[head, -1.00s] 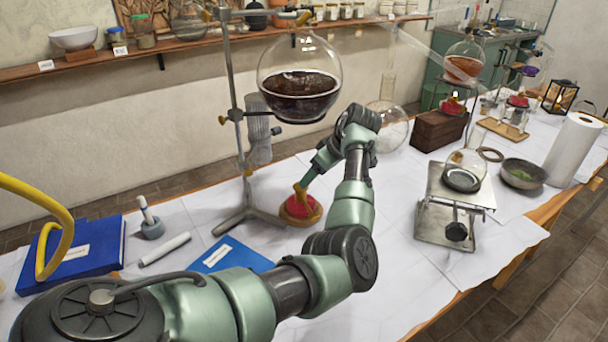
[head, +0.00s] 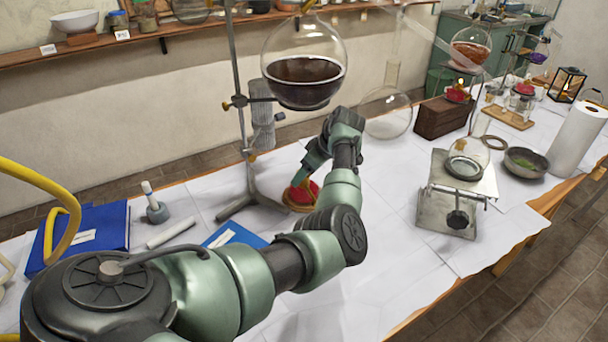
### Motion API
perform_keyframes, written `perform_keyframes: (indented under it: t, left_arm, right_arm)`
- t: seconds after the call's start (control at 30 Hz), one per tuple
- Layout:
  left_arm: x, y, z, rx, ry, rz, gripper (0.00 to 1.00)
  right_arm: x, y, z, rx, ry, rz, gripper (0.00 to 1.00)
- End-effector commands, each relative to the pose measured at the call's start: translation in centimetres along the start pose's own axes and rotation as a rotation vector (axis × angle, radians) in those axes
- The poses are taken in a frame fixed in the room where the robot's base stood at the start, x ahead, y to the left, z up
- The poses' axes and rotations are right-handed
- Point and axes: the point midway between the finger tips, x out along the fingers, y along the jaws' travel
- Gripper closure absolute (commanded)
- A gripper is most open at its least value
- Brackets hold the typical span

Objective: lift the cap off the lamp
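The lamp (head: 305,194) is small and red on a round tan base. It stands on the white-covered table, below the big round flask of dark liquid. A brass-coloured piece shows at its top left; I cannot tell whether it is the cap or a fingertip. My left gripper (head: 301,176) points down at the lamp's top, its wrist behind and to the right. The fingers are small and partly hidden by my arm, so whether they are open or touch the cap is unclear. My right gripper is not in view.
The round flask (head: 303,80) hangs on a metal stand (head: 240,120) close to my wrist. A blue book (head: 235,235) lies left of the lamp. A clear flask (head: 385,112) stands behind right, and a metal lift stand (head: 447,208) farther right. Table between is clear.

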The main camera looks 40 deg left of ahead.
Motion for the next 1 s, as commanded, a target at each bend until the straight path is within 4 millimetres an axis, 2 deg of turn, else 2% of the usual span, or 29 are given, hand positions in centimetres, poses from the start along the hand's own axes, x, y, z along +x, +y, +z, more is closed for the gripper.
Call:
perform_keyframes:
  t: [0.03,0.2,0.23,0.57,0.87,0.9,1.0]
  left_arm:
    - [0.0,0.0,0.0,0.000,0.000,0.000,0.43]
    - [0.0,0.0,0.0,0.000,0.000,0.000,0.91]
    - [-0.1,0.0,0.0,0.000,0.000,0.000,0.97]
    - [-0.3,0.0,-0.1,-0.001,0.000,0.001,0.97]
    - [-2.9,0.1,-1.7,-0.004,0.001,0.004,0.97]
    - [-3.4,0.1,-1.5,0.000,0.000,0.004,0.97]
    - [-4.2,0.1,0.7,0.003,-0.001,0.002,0.97]
  right_arm:
    - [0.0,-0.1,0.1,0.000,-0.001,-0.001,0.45]
    - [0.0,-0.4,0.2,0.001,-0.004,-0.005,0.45]
    - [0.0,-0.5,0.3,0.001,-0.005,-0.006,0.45]
    - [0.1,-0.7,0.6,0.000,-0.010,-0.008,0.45]
    - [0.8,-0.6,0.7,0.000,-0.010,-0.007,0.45]
    - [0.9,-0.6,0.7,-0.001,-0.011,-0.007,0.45]
    - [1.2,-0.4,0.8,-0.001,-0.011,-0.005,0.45]
